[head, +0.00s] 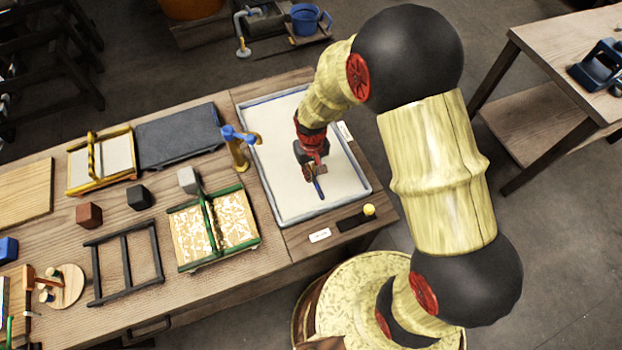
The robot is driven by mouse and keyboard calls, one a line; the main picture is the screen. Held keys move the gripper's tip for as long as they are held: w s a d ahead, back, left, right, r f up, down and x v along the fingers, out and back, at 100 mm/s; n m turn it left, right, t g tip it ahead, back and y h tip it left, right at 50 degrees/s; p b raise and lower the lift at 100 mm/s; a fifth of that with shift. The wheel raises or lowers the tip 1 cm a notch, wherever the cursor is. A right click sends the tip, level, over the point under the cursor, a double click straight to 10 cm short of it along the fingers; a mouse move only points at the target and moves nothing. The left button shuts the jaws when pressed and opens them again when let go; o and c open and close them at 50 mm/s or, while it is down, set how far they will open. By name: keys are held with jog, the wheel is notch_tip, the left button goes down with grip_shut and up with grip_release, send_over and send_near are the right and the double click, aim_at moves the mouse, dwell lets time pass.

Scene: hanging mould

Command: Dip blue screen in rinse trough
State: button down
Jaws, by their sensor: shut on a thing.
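My gripper (314,176) points down over the right half of a large pale rectangular basin with a blue-grey rim (259,178), which I take for the rinse trough. It is shut on a narrow blue bar (320,190), which I take for the handle of the blue screen. My wrist and fingers hide part of the bar and the surface behind it. I cannot tell the screen's own frame from the pale basin, nor whether it touches the liquid.
A brass tap with a blue handle (238,150) stands at the basin's left edge. A green-framed screen (241,246), a yellow-framed screen (75,172), a dark slab (178,137) and small blocks lie to the left. A yellow knob (369,210) is near the front edge.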

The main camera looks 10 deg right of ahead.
notch_tip(320, 180, up, 11)
jog(key=p, duration=0.8)
dwell(0.4)
dwell(0.7)
jog(key=shift+r+p, duration=1.45)
jog(key=shift+r, duration=0.55)
